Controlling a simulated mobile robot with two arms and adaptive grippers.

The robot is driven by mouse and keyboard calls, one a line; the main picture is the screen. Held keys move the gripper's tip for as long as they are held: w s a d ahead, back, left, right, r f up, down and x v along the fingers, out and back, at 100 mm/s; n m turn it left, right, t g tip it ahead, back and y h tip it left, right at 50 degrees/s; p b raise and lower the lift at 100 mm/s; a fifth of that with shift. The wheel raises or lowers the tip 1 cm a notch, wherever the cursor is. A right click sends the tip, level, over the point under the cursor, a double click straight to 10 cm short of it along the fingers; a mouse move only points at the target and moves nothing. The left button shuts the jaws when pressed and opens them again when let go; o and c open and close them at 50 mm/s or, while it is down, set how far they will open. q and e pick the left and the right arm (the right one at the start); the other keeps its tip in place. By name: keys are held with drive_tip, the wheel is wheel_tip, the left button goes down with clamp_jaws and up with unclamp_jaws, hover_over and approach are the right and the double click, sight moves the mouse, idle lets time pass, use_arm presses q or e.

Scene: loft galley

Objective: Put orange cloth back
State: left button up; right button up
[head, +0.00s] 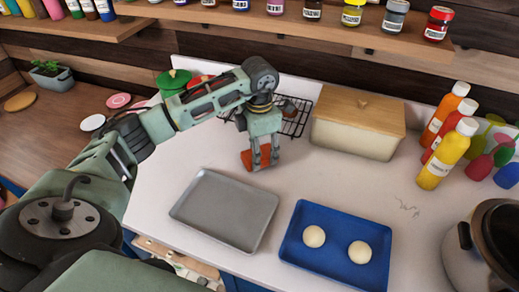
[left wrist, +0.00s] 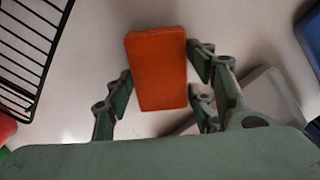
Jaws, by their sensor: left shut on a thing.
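The orange cloth (head: 248,160) is a small folded orange block near the middle of the white counter, behind the grey tray. My left gripper (head: 262,163) comes down over it from above and is shut on it. In the left wrist view the orange cloth (left wrist: 157,68) sits between the two fingers of the left gripper (left wrist: 160,85). I cannot tell whether the cloth touches the counter. My right gripper is not in view.
A grey tray (head: 190,208) lies in front, and a blue tray (head: 290,257) with two pale balls is to its right. A black wire rack (head: 298,118) and a wooden-lidded bin (head: 352,137) stand behind. Bottles (head: 447,153) and a pot (head: 459,260) are at right.

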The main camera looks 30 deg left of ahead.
use_arm(q)
drive_tip(key=shift+f, duration=0.5)
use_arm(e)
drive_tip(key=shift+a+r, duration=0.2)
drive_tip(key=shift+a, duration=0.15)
use_arm(q)
drive_tip(key=shift+f, duration=0.1)
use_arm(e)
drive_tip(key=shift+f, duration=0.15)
use_arm(q)
drive_tip(key=o, duration=1)
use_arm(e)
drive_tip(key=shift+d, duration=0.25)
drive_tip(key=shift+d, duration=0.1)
